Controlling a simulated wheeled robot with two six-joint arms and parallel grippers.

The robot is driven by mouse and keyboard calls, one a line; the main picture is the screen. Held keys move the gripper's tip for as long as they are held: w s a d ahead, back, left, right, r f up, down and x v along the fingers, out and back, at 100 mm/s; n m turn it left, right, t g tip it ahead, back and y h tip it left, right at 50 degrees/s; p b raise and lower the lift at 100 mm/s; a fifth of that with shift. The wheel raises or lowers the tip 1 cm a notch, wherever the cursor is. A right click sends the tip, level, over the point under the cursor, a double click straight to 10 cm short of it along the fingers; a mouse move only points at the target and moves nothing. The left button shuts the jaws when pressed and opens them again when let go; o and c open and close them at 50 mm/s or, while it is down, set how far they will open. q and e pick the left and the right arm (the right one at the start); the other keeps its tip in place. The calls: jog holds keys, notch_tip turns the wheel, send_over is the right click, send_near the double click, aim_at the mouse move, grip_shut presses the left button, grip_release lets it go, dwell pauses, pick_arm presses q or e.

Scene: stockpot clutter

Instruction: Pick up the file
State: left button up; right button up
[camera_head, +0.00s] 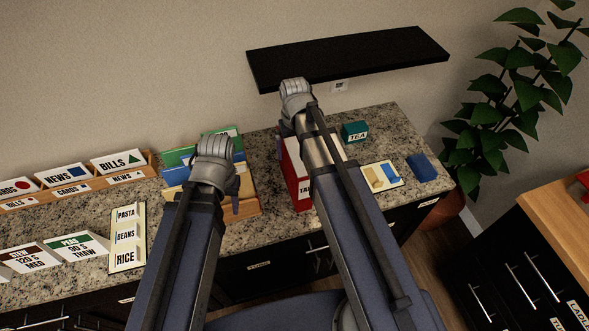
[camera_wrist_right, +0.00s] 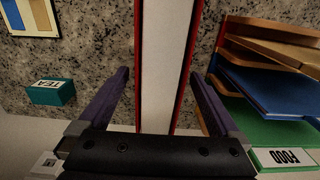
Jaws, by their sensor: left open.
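The red file (camera_head: 293,178) with a white label reading "TA…" stands upright on the granite counter, partly hidden by my right arm. In the right wrist view the file (camera_wrist_right: 168,60) shows as a white face with red edges between the two fingers. My right gripper (camera_wrist_right: 163,85) is open around it, with a gap at the left finger; contact at the right finger cannot be told. In the head view my right gripper (camera_head: 291,130) is above the file. My left gripper (camera_head: 213,190) is open over the folder rack, its fingertips mostly hidden.
A wooden rack with blue, green and yellow folders (camera_wrist_right: 265,85) stands close beside the file. A teal TEA box (camera_head: 355,131), a tray (camera_head: 382,176) and a blue item (camera_head: 422,168) lie right. A black shelf (camera_head: 345,58) hangs above. Card racks (camera_head: 75,178) stand left.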

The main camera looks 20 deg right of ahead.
grip_shut()
dwell(0.6)
